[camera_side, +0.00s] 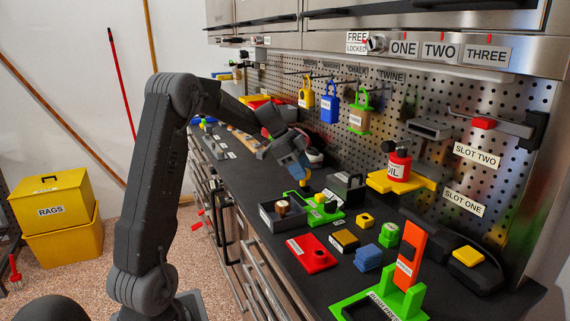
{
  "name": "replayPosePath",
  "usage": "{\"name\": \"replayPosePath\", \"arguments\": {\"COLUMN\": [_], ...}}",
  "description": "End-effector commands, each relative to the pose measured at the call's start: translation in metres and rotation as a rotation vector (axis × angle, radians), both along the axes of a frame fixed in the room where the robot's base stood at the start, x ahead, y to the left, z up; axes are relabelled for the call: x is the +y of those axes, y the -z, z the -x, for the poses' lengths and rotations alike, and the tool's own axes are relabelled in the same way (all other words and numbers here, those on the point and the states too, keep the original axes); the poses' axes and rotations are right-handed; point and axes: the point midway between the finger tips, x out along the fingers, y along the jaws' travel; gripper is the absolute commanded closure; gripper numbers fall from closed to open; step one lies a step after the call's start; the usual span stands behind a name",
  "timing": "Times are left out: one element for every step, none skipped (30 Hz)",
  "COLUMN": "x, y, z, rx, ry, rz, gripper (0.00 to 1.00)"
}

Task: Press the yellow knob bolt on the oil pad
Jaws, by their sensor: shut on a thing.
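My gripper (304,179) points down over the bench, above a green plate and beside the grey tray. It is shut on a small yellow piece (306,184), which looks like the yellow knob bolt; only a little of it shows below the fingers. It appears to hang above the bench, though its height is hard to judge. I cannot tell for sure which item is the oil pad. A red oil bottle (399,165) stands on a yellow bracket (381,183) at the pegboard.
A grey tray (266,218) holds a wooden-topped piece. A green plate (334,215), red plate (312,254), blue stack (368,260) and upright orange block (411,252) in a green stand crowd the near bench. A dark case (345,188) stands behind. Padlocks hang on the pegboard.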

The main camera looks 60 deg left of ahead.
Motion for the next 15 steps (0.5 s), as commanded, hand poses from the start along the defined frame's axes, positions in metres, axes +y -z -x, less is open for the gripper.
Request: {"name": "replayPosePath", "arguments": {"x": [-0.023,-0.036,-0.052,-0.064,-0.076,-0.09,-0.101,-0.111,-0.123,-0.13,-0.138,-0.145,-0.15,-0.154,-0.159], "y": [0.0,0.001,0.001,0.002,0.002,0.003,0.003,0.004,0.005,0.005,0.005,0.006,0.006,0.006,0.007], "z": [-0.009,-0.013,-0.019,-0.022,-0.025,-0.029,-0.031,-0.032,-0.034,-0.035,-0.036,-0.036,-0.037,-0.037,-0.037], "rx": [0.0,0.0,0.0,0.0,0.0,0.0,0.0,0.001,0.0,-0.001,-0.002,-0.001,-0.002,-0.002,-0.002], "ry": [0.011,0.013,0.012,0.012,0.01,0.01,0.01,0.009,0.008,0.007,0.004,0.004,0.002,0.001,0.001], "rz": [-0.002,-0.001,-0.001,-0.002,-0.001,-0.001,-0.002,-0.001,0.0,0.0,0.001,0.001,0.001,0.003,0.003], "gripper": [0.76,0.76,0.76,0.76,0.76,0.76,0.76,0.76,0.76,0.76,0.76,0.76,0.76,0.76,0.76]}}
